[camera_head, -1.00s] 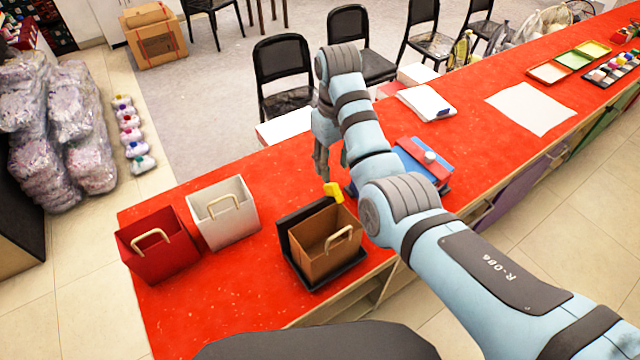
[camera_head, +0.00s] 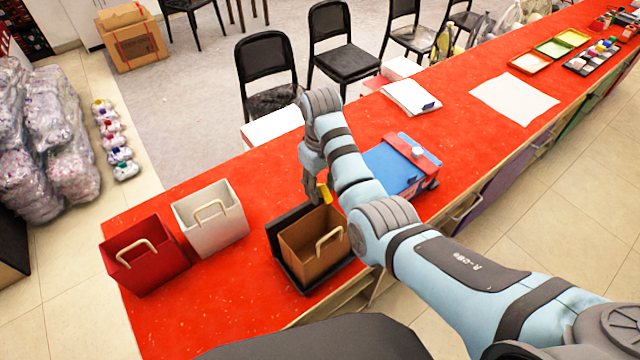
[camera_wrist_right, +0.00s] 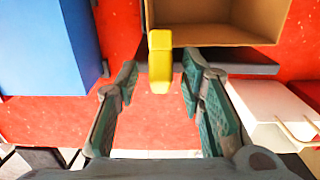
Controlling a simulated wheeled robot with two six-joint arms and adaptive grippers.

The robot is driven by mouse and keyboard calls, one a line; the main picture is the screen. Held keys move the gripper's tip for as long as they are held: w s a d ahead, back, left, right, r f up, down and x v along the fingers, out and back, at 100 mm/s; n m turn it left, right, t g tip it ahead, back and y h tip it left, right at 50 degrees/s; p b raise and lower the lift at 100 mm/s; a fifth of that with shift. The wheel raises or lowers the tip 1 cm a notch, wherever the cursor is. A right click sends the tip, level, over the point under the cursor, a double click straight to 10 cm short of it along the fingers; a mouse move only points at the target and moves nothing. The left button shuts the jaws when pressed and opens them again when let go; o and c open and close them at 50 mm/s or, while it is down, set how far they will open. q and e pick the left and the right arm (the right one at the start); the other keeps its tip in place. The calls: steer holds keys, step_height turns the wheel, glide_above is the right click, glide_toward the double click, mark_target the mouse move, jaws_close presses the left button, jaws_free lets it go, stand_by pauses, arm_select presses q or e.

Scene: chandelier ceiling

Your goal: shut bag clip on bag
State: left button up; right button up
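The brown bag (camera_head: 304,262) stands open on a black tray (camera_head: 281,232) on the red counter. The yellow bag clip (camera_head: 324,194) sits at the bag's far rim; it also shows in the right wrist view (camera_wrist_right: 160,62) against the bag (camera_wrist_right: 235,32). Whether the clip grips the rim cannot be told. My right gripper (camera_head: 311,187) is just beyond the clip. In the right wrist view its fingers (camera_wrist_right: 162,72) are spread, with the clip between and slightly past the tips, and no clear contact. My left gripper is out of view.
A white bag (camera_head: 212,219) and a red bag (camera_head: 148,258) stand left of the tray. A blue and red box (camera_head: 392,168) is close on the right, beside my right arm. The red counter (camera_head: 215,300) is clear in front of the bags.

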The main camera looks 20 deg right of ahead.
mark_target(329, 199)
jaws_close()
steer(key=shift+s, duration=0.1)
steer(key=t, duration=0.1)
steer(key=s+t+y, duration=0.1)
steer(key=t, duration=0.1)
steer(key=f+t, duration=0.1)
steer(key=shift+s+d+t+y, duration=0.3)
steer(key=shift+d+y, duration=0.05)
steer(key=shift+y, duration=0.05)
steer(key=shift+s+d+f+t+y, duration=0.1)
steer(key=shift+s+f+t+y, duration=0.2)
steer(key=shift+t, duration=0.6)
steer(key=shift+s+d+f+t+y, duration=0.1)
steer(key=shift+f+t+y, duration=0.25)
steer(key=shift+t, duration=0.55)
steer(key=shift+r, duration=0.1)
steer(key=shift+o, duration=0.8)
jaws_free()
